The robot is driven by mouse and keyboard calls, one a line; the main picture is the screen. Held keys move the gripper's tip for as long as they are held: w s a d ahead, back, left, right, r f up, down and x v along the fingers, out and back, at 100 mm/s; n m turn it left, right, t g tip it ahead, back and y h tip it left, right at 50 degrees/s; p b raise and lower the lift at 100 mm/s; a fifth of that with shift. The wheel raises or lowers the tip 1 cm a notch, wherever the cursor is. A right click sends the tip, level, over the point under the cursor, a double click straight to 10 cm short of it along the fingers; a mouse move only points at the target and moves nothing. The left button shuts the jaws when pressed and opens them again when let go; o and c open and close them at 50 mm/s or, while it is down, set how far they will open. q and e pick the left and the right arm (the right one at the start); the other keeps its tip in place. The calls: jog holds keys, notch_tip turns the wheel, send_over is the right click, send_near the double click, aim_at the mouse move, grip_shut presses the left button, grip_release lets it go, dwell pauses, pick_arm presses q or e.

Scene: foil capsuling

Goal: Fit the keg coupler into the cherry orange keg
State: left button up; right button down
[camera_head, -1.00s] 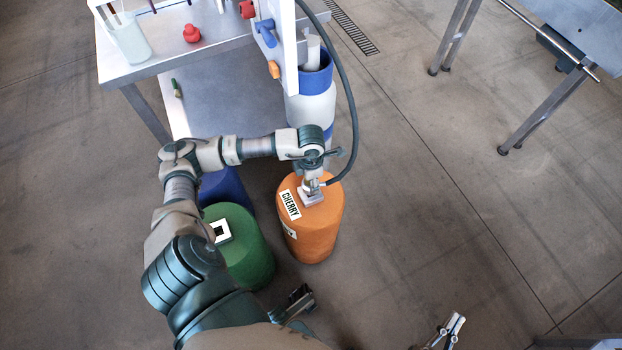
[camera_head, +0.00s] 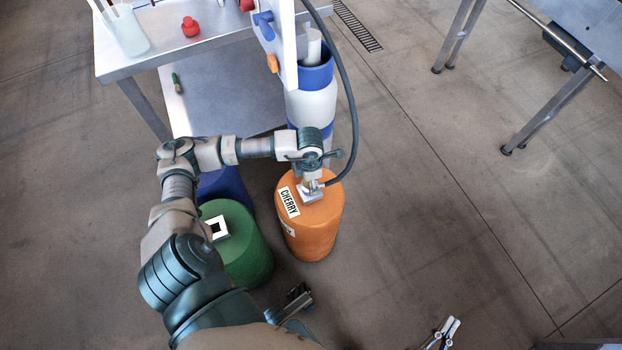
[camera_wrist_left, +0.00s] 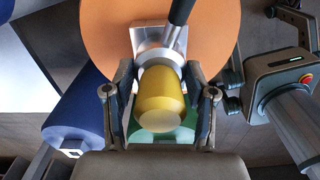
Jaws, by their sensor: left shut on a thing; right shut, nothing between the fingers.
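The orange keg (camera_head: 318,232) with a CHERRY label stands upright on the floor at the middle of the head view. Its orange top (camera_wrist_left: 105,25) fills the upper part of the left wrist view. A pale square fitting (camera_head: 308,196) sits on the keg's top. My left gripper (camera_head: 313,181) is over it, shut on the keg coupler (camera_wrist_left: 160,100), which has a yellow rounded body, a metal collar and a dark hose. The coupler is at the fitting; whether it is seated is hidden. My right gripper (camera_head: 443,333) is shut and empty at the bottom edge, away from the keg.
A green keg (camera_head: 247,250) with a white square fitting and a blue keg (camera_head: 224,187) stand left of the orange one. Behind are a white-and-blue cylinder (camera_head: 315,103) and a metal table (camera_head: 170,55). The dark hose (camera_head: 350,90) arcs down to the coupler.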

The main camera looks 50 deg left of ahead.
pick_arm(q)
jog(key=shift+f, duration=0.35)
jog(key=o, duration=1.6)
notch_tip(320, 180, up, 12)
jog(key=shift+f, duration=0.1)
